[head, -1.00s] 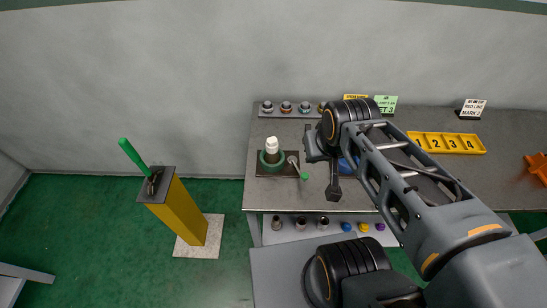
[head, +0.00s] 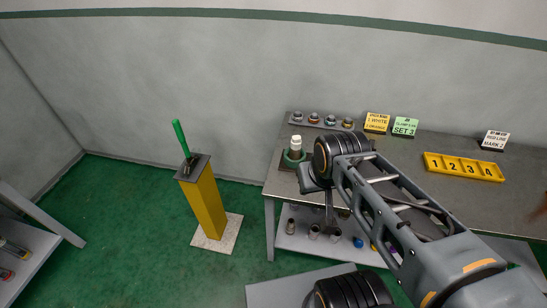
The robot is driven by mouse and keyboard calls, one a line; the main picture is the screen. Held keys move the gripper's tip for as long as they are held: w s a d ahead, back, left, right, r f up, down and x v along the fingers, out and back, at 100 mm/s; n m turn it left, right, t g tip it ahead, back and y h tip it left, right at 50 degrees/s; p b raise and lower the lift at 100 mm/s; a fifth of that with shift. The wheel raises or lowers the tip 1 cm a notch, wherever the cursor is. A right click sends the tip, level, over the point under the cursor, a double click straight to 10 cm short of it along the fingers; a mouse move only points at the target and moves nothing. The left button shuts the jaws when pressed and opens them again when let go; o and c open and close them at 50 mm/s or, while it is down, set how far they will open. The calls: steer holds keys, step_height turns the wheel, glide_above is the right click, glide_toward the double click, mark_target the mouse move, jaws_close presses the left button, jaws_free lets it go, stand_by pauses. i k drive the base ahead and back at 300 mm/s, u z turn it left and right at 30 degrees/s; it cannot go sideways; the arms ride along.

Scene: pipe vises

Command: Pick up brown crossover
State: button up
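Several small ring-like fittings with coloured bands stand in a grey rack (head: 318,124) at the back left of the workbench. The rightmost fitting (head: 347,123) has an orange-brown tint, but at this size I cannot tell whether it is the brown crossover. My gripper (head: 328,214) hangs at the end of my folded arm and overlaps the bench's front edge in the head view. It is apart from the rack. Its fingers are too small and dark to show whether they are open. My arm hides part of the bench top.
A green vise with a white-topped pipe (head: 296,142) stands on the workbench (head: 385,150). Grey cylinders (head: 314,232) and coloured caps sit on its lower shelf. A yellow pedestal (head: 205,205) holds a green-handled tool. Another shelf (head: 30,265) is at the left edge. Green floor lies between.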

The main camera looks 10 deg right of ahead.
mark_target(295, 155)
steer(key=u, duration=2.35)
steer(key=k, duration=0.8)
steer(key=z, duration=0.75)
steer(key=i, duration=0.95)
steer(key=u, duration=0.05)
